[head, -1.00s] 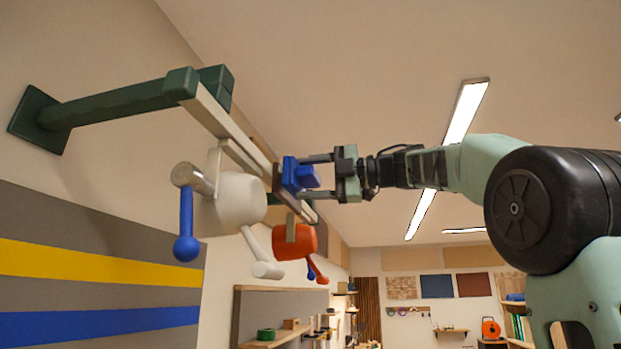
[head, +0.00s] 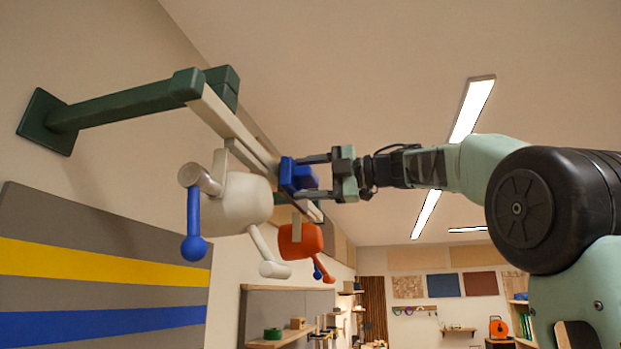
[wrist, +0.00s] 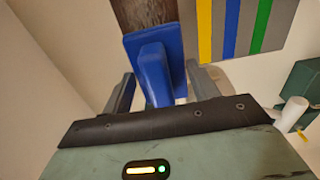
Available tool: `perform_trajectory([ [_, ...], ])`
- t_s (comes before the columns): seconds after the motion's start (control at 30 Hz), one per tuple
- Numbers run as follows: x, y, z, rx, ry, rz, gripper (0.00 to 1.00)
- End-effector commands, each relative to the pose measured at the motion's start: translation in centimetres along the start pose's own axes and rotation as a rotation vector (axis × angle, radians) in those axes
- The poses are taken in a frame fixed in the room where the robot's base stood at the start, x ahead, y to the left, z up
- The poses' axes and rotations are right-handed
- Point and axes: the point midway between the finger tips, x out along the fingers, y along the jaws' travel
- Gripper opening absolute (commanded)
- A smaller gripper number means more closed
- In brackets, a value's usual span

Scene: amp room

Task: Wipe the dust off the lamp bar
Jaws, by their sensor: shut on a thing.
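The lamp bar (head: 240,131) is a long pale bar with a dark green end. It runs away from me high in the head view, on a green arm (head: 120,105) fixed to the left wall. A white lamp (head: 238,203) and an orange lamp (head: 301,240) hang under it. My gripper (head: 318,175) is shut on the handle of a blue wiping block (head: 297,177). The block's face meets the bar's side in the picture; the contact itself is hidden. In the wrist view the blue block (wrist: 155,70) sits between the fingers, before a brown mottled surface (wrist: 145,12).
The wall at left carries a grey panel with yellow and blue stripes (head: 100,270). Shelves (head: 285,338) with small items stand low along that wall. A ceiling light (head: 472,108) hangs at upper right. The space right of the bar is open apart from my arm.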

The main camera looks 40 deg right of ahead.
Motion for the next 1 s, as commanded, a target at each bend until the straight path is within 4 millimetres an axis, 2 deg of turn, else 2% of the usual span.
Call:
perform_trajectory([
  [0.23,0.0,0.0,0.6,0.0,-0.001,0.0,0.41],
  [1.0,0.1,0.0,5.9,0.001,-0.002,0.0,0.41],
])
